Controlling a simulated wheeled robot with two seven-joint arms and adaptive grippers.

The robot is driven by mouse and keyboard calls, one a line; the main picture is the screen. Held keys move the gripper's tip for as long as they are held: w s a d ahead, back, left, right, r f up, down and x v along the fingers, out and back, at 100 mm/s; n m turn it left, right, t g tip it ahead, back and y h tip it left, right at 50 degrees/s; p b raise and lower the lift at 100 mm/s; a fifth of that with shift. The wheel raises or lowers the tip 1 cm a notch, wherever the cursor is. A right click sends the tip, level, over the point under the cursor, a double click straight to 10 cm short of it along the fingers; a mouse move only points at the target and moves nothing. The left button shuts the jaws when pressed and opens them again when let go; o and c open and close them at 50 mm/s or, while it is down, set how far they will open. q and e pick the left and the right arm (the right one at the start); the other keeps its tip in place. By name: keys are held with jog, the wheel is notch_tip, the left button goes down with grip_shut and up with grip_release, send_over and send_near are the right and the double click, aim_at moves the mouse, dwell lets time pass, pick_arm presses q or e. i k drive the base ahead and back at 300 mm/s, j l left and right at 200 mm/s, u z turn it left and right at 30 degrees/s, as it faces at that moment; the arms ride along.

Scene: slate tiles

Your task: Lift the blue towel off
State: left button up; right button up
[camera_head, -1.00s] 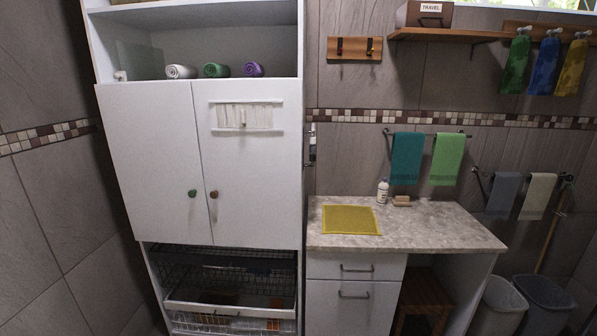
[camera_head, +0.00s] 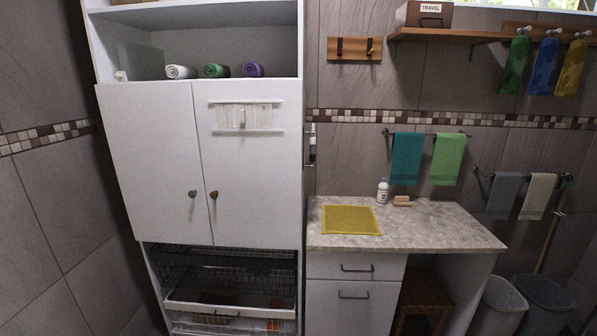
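A blue towel (camera_head: 544,67) hangs from a peg on the wooden hook rail at the upper right. It hangs between a green towel (camera_head: 515,65) and a yellow towel (camera_head: 571,68), close to both. A grey-blue towel (camera_head: 503,195) hangs lower, on the right wall bar. Neither of my grippers shows in this view, so I cannot see their state.
A stone-topped counter (camera_head: 440,228) stands below, with a yellow mat (camera_head: 351,220), a bottle (camera_head: 382,191) and soap. A shelf (camera_head: 450,36) juts out left of the hanging towels. Teal (camera_head: 406,158) and light green (camera_head: 447,159) towels hang on a bar. Bins (camera_head: 543,303) stand at the lower right.

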aim_at(542, 80)
jog(key=i+l, duration=0.5)
jog(key=l, duration=0.15)
jog(key=i+l+z, duration=0.1)
jog(key=i+l, duration=0.4)
jog(key=l, duration=0.2)
jog(key=z, duration=1.35)
